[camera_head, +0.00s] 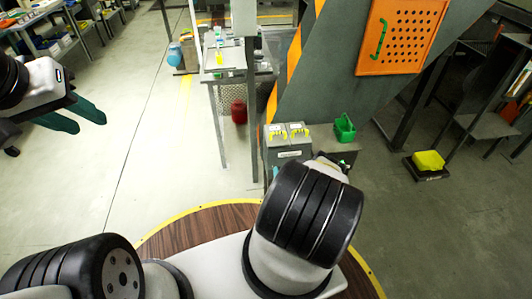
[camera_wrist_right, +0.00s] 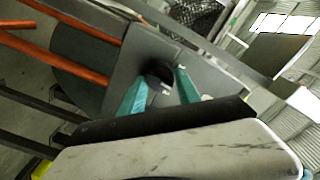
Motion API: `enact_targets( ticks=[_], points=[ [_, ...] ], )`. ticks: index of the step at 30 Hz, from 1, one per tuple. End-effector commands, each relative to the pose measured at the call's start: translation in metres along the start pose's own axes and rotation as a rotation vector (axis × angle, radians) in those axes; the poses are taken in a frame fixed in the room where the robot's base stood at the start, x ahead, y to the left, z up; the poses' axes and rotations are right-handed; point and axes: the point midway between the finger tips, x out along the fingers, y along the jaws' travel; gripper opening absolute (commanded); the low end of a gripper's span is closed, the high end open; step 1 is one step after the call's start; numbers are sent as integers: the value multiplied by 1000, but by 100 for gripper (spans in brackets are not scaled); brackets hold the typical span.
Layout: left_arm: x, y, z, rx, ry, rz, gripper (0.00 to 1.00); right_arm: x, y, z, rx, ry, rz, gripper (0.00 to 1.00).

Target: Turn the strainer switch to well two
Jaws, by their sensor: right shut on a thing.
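In the right wrist view the two teal fingers of my right gripper (camera_wrist_right: 162,77) stand on either side of a dark rounded part (camera_wrist_right: 158,68) on a grey plate (camera_wrist_right: 126,75). The gripper is shut on this part, which looks like the switch; its markings and setting cannot be read. In the head view my right arm hides that gripper and the switch. A grey box with two yellow-marked units (camera_head: 287,133) shows just beyond the arm. My left gripper (camera_head: 92,117) is at the far left, its teal fingers apart and empty, over the floor.
A large grey machine with an orange perforated panel (camera_head: 402,38) rises at the upper right. A green container (camera_head: 345,127) sits beside the grey box. A narrow table (camera_head: 222,68) stands at the back, with a red canister (camera_head: 239,111) near it.

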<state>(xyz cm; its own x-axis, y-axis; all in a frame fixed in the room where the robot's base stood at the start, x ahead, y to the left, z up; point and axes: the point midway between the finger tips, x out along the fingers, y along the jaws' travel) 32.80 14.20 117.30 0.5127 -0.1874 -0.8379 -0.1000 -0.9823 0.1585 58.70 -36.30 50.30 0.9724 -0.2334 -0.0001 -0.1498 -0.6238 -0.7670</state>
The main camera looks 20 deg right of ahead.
Motion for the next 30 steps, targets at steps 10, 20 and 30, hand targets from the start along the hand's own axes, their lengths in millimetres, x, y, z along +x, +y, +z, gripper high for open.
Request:
enact_targets(
  ticks=[10,20,30],
  points=[
    [0,0,0,0,0,0,36,0,2,0,323,1,1,0],
    [0,0,0,0,0,0,36,0,3,0,568,0,1,0],
    [0,0,0,0,0,0,36,0,4,1,693,1,1,0]
  ],
)
